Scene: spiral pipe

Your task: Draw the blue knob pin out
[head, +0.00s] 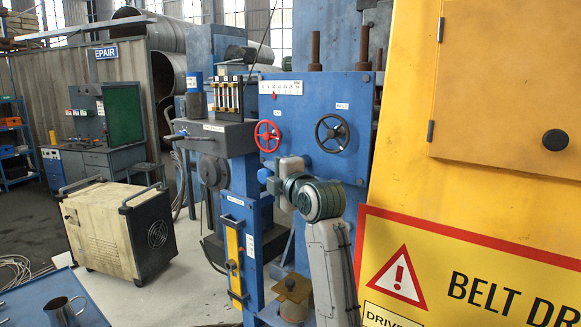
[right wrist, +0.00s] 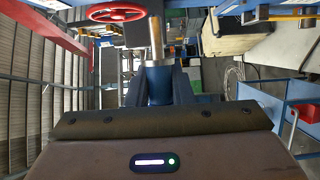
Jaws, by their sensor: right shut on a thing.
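The blue knob (head: 264,174) shows at the tip of my right gripper (head: 273,184), in front of the blue machine below the red handwheel. In the right wrist view the two dark fingers are closed around the blue knob (right wrist: 159,86), one on each side. A bare silver pin shaft (right wrist: 157,40) sticks out from the knob, away from the gripper. My left gripper is not in view.
The blue machine panel (head: 320,90) carries a red handwheel (head: 267,136) and a black handwheel (head: 332,133) close above my right arm. A yellow cabinet (head: 500,100) with a warning sign (head: 470,270) stands close on the right. A beige cart (head: 118,226) stands left on open floor.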

